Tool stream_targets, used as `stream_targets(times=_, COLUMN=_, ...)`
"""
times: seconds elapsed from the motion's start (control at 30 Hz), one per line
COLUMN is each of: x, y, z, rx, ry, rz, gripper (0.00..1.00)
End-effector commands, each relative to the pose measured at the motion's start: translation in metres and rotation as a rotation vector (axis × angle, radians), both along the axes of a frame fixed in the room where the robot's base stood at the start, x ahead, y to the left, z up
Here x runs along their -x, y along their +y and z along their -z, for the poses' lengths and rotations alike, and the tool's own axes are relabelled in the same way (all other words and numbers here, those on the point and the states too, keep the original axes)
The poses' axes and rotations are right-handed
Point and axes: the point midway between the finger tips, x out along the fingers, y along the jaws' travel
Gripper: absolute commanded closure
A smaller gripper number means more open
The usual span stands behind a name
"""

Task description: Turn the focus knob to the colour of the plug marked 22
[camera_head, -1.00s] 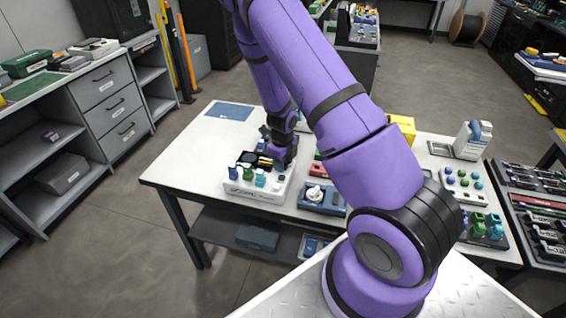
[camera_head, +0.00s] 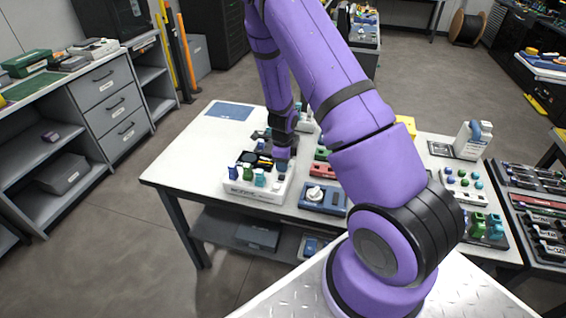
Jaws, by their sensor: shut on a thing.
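A white block (camera_head: 240,189) with dark lettering on its front stands near the table's front left. Several plugs stand in its front, among them a green one (camera_head: 248,173) and a teal one (camera_head: 260,178); no number 22 is readable. A white round knob (camera_head: 316,193) sits on a blue unit (camera_head: 312,205) to the right; which colour it points to is too small to tell. My gripper (camera_head: 281,164) points down at the block's back right corner, left of and behind the knob. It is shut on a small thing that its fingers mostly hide.
A blue mat (camera_head: 230,111) lies at the table's back left. Red and green items (camera_head: 322,162) lie right of my gripper, close to my arm. A white dispenser (camera_head: 474,140) and a tray of coloured buttons (camera_head: 462,180) stand at the right. The table's left is clear.

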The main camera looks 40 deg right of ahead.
Motion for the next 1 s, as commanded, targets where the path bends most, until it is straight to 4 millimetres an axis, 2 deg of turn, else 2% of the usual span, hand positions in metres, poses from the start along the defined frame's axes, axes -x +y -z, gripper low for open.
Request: stream_targets(times=1.0, x=0.0001, y=-0.0010, z=-0.0004, rx=0.002, ry=-0.001, rz=-0.924, gripper=0.89)
